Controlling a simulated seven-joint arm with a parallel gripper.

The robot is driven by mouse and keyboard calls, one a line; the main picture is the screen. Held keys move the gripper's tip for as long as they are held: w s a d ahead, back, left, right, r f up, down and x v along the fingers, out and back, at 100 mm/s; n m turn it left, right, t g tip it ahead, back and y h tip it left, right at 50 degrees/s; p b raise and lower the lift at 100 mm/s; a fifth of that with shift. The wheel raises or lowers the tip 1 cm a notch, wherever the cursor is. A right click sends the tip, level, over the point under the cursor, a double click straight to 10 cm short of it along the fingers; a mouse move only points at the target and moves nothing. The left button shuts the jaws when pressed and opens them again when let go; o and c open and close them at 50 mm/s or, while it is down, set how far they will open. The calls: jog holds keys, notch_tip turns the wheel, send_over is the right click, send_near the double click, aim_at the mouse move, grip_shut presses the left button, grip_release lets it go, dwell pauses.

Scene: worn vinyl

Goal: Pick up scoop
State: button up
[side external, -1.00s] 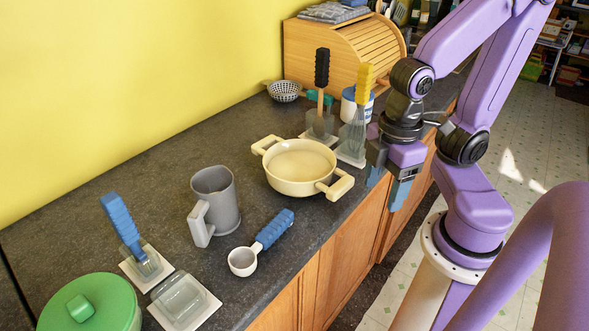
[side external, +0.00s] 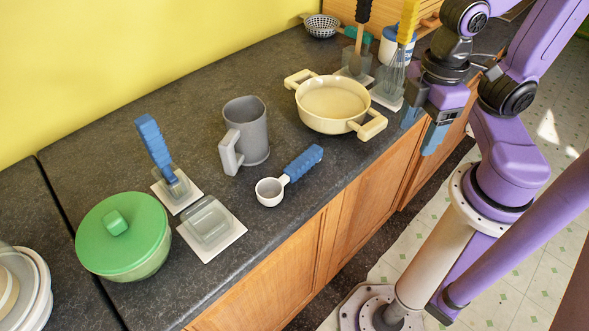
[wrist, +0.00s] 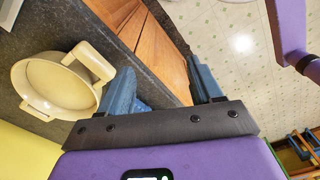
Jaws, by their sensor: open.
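The scoop lies on the dark countertop, with a ribbed blue handle (side external: 304,163) and a round white bowl (side external: 269,191) facing up, in the side external view. The bowl points left toward the viewer and the handle points toward the upper right. My gripper (side external: 422,128) is open and empty beyond the counter's front edge, to the right of the scoop and apart from it. In the wrist view, my two blue fingers (wrist: 160,68) are spread above the cabinet front and floor.
A grey mug (side external: 247,130) is left of the scoop. Upright utensils (side external: 362,38) stand behind.

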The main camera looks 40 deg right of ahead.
jog(key=shift+c, duration=0.5)
jog(key=w+a+r+n, duration=0.2)
jog(key=w+a+n, duration=0.1)
jog(key=w+a, duration=0.4)
jog(key=w+a+r+n, duration=0.3)
jog(key=w+a, duration=0.3)
jog(key=w, duration=0.3)
send_over(300, 162)
jog(key=f, duration=1.2)
jog(key=shift+s+a+f, duration=0.1)
jog(key=shift+s+a, duration=0.05)
jog(key=shift+s, duration=0.2)
jog(key=shift+w+d+f, duration=0.15)
jog(key=shift+w+f, duration=0.05)
jog(key=shift+f, duration=0.75)
jog(key=shift+w+d+f, duration=0.1)
jog(key=shift+w+f, duration=0.05)
jog(key=shift+f, duration=1.6)
jog(key=c, duration=1.1)
